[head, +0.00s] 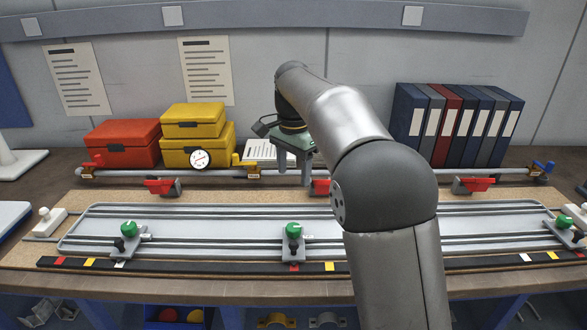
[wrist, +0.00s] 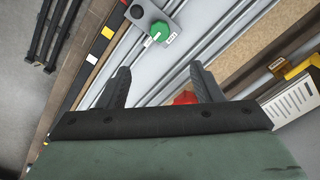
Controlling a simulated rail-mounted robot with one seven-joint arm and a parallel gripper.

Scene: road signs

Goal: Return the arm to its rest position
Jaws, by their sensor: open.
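My gripper (head: 295,170) hangs from my raised arm above the back half of the workbench, fingers pointing down. In the wrist view its two fingers (wrist: 160,72) are spread apart with nothing between them. It is above the back rail and near the middle red clamp (head: 320,187), which is partly hidden behind my arm. A green knob (wrist: 159,31) on a grey block shows beyond the fingertips in the wrist view. A bit of red (wrist: 186,97) shows by the right finger. I cannot tell the gripper's exact height above the bench.
A long metal tray (head: 200,226) with rails and green-knobbed clamps (head: 293,232) lies on the bench (head: 150,284). Yellow boxes (head: 195,140), a red box (head: 122,146) and several binders (head: 455,125) stand behind.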

